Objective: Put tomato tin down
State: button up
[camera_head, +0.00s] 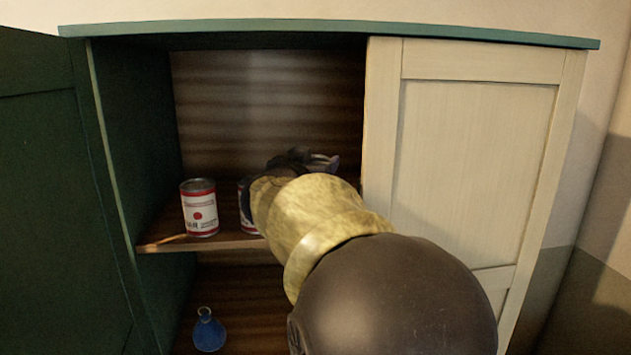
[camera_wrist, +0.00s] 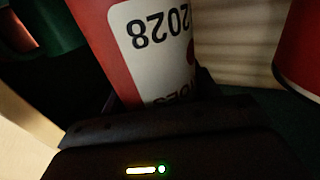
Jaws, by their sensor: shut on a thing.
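A red and white tin (camera_head: 246,207) shows in the head view, mostly hidden behind my gripper (camera_head: 266,188). In the wrist view a tin (camera_wrist: 154,42) with a red and white label and the number 2028, upside down in the picture, is held by my gripper, which is shut on it. In the head view it looks upright, at the shelf's level. I cannot tell whether its base touches the shelf. A similar tin (camera_head: 199,207) stands upright on the shelf to the left, apart from it.
The wooden shelf (camera_head: 165,240) is inside a green cabinet with its left side open. A pale closed door (camera_head: 470,160) borders the opening at right. A blue flask-like object (camera_head: 208,331) stands on the lower level. A red rounded object (camera_wrist: 304,50) is close at right in the wrist view.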

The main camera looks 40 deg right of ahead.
jog(key=shift+w, duration=0.1)
jog(key=shift+w+f, duration=0.1)
jog(key=shift+f, duration=1.7)
jog(key=shift+f, duration=0.2)
jog(key=o, duration=1.3)
jog(key=shift+c, duration=0.2)
